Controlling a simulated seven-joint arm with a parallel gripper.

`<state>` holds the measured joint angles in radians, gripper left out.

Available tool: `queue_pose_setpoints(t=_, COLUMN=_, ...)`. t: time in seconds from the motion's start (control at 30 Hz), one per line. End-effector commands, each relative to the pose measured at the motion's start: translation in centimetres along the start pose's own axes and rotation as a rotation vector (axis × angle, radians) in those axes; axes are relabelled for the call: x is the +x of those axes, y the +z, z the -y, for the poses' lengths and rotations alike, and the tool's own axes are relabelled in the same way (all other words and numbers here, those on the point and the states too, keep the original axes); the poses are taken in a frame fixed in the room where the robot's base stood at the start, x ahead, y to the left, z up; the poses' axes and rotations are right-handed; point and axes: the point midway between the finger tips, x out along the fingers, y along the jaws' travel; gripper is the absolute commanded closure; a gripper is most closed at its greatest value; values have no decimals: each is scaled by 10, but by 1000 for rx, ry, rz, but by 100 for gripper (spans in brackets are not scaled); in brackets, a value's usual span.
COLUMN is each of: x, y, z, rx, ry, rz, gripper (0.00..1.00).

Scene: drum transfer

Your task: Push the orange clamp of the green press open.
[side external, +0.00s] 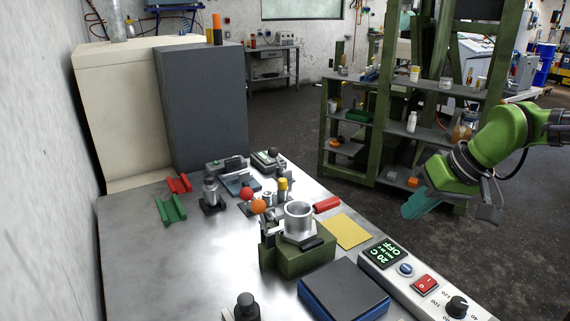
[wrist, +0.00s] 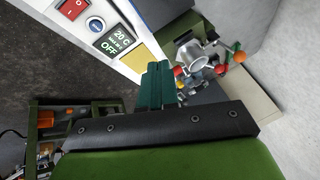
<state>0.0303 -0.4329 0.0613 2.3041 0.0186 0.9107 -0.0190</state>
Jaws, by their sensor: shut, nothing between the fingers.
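The green press (side external: 305,262) stands on the metal bench, with a silver cup (side external: 298,217) on top. An orange ball-ended clamp handle (side external: 258,206) is at its upper left, beside a separate red ball (side external: 246,191). Whether the clamp is shut cannot be told. The wrist view also shows the silver cup (wrist: 190,54) and the orange ball (wrist: 239,57), upper right. My gripper (side external: 416,205), with teal fingers, hangs in the air right of the bench, well apart from the press. It is shut and empty; the fingers also show in the wrist view (wrist: 156,84).
A control panel (side external: 415,276) with a red switch runs along the bench's right edge. A blue-edged dark plate (side external: 343,291) and a yellow pad (side external: 349,231) lie near the press. Green shelving (side external: 345,150) stands behind my gripper. The bench's left front is clear.

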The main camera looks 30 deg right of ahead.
Motion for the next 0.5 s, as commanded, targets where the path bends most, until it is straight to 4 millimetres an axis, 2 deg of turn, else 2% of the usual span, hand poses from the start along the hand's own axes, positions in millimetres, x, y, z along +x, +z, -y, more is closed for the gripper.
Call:
queue_pose_setpoints(t=0.2, x=35, y=-56, z=42, rx=-51, ry=-32, rz=70, gripper=100)
queue_pose_setpoints(t=0.4, x=67, y=-100, z=80, rx=-101, ry=-99, rz=105, gripper=100)
queue_pose_setpoints(t=0.5, x=76, y=-119, z=98, rx=-125, ry=-136, rz=104, gripper=100)
